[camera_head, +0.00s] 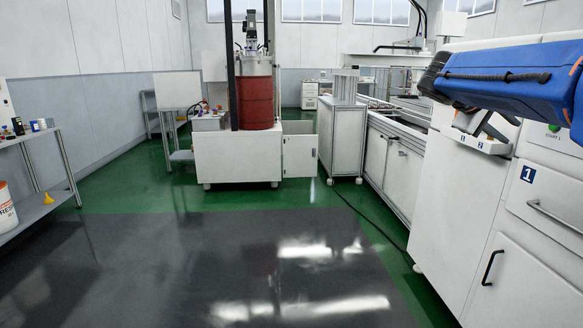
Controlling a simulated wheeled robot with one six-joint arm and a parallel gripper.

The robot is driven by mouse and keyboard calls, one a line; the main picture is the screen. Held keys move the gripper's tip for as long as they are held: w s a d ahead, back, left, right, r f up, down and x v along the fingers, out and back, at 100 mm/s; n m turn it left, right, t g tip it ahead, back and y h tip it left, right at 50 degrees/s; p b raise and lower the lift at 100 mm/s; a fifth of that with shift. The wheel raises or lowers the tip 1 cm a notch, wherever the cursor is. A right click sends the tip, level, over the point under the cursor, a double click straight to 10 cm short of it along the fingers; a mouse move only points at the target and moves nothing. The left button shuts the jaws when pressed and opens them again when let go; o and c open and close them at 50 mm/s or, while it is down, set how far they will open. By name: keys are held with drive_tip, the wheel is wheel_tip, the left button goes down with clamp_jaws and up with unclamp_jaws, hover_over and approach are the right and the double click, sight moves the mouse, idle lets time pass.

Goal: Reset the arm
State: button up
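My blue arm (510,80) reaches in from the right edge, over the white cabinet. The end of my arm points down, and dark finger-like parts that look like my gripper (490,128) show below it. They are partly covered by the arm and small. I cannot tell whether they are open or shut, and no held object can be made out. They are close to a small white holder (478,143) marked 1 and 2 on the cabinet front; whether they touch it is unclear.
The white cabinet (505,235) with handles fills the right side. A red drum (256,98) stands on a white wheeled base (238,155) at the back. A shelf rack (60,170) with a white bucket (5,210) stands at left. The grey floor (220,265) in the middle is clear.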

drive_tip(key=s+a+f+y, duration=0.4)
drive_tip(key=s+a+f, duration=0.4)
drive_tip(key=f, duration=0.3)
drive_tip(key=s+a+f+m+t+y, duration=0.1)
drive_tip(key=s+a+f+y, duration=0.3)
drive_tip(key=s+a+f, duration=0.4)
drive_tip(key=s+a+f+m+y, duration=0.1)
drive_tip(key=s+a+f+y, duration=0.3)
drive_tip(key=s+a+f, duration=0.4)
drive_tip(key=s+f, duration=0.5)
drive_tip(key=f, duration=0.1)
drive_tip(key=shift+a+f+t, duration=0.2)
drive_tip(key=shift+f+t, duration=0.1)
drive_tip(key=shift+s+d, duration=0.1)
drive_tip(key=shift+d, duration=0.05)
